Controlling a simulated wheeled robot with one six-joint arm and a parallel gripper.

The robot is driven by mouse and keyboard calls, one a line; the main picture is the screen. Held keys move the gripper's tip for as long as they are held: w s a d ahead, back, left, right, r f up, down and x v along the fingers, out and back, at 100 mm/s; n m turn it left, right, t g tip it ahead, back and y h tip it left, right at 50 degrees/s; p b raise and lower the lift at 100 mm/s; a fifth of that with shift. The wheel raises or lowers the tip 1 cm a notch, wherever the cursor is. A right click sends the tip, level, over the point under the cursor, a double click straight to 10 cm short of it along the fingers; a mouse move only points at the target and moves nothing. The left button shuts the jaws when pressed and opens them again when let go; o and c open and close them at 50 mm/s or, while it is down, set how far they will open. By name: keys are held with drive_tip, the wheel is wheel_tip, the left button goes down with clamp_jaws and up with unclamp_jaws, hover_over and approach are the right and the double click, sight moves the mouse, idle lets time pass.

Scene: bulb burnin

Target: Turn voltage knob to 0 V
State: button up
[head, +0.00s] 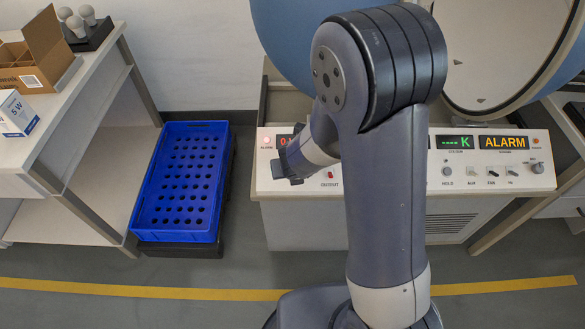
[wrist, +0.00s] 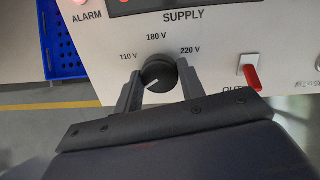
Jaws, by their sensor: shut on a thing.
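The black voltage knob (wrist: 159,71) is on the white supply panel in the wrist view. Labels 110 V, 180 V and 220 V stand around it. Its white pointer line aims down and left, below the 110 V label. No 0 V label shows; my gripper covers the panel below the knob. My gripper (wrist: 160,88) is shut on the knob, one finger on each side. In the head view my gripper (head: 292,170) is at the left part of the panel (head: 265,182), and the knob is hidden behind it.
A red switch (wrist: 251,76) is right of the knob. An orange ALARM display (head: 503,142) is lit at the panel's right, near a green display (head: 455,142). A bench (head: 75,100) is farther left.

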drive_tip(key=o, duration=1)
drive_tip(key=p+v, duration=0.6)
drive_tip(key=v, duration=0.5)
drive_tip(key=shift+w+f, duration=0.1)
drive_tip(key=shift+f, duration=0.05)
drive_tip(key=b+x, duration=0.6)
drive_tip(key=x, duration=0.5)
